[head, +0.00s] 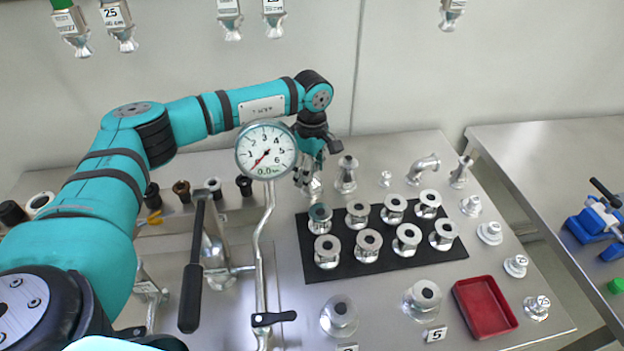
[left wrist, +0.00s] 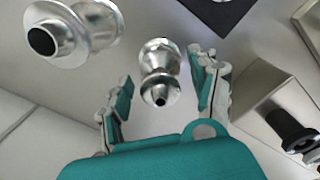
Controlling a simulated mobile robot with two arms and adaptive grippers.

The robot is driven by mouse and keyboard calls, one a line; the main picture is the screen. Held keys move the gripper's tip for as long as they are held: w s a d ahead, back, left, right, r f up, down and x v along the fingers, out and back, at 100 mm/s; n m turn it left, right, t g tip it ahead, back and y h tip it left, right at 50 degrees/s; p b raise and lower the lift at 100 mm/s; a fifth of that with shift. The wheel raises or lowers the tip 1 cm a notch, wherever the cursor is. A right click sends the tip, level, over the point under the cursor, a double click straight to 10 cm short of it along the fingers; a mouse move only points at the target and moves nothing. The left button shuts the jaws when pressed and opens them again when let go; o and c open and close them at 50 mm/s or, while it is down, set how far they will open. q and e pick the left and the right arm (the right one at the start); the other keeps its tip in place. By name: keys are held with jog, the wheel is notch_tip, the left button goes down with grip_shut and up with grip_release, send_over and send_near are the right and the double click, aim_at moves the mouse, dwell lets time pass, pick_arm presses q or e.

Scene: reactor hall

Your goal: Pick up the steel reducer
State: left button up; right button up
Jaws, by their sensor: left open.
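A small shiny steel fitting that looks like the reducer (left wrist: 160,75) stands between the spread fingers of my left gripper (left wrist: 164,98) in the left wrist view. It has a wide flanged end and a narrower end with a dark bore. Gaps show on both sides, so the fingers do not touch it. In the head view my left gripper (head: 309,172) is open and points down over the steel reducer (head: 313,188), which is partly hidden by the fingers. My right gripper is not in view.
Another flanged steel fitting (head: 346,174) stands close to the right of the gripper. A pressure gauge (head: 267,150) on a thin pipe rises just left. A black mat (head: 345,262) with several steel spools lies nearer, beside a red tray (head: 485,307). An elbow (head: 423,168) stands farther right.

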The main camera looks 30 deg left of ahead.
pick_arm(q)
grip_shut()
dwell(0.4)
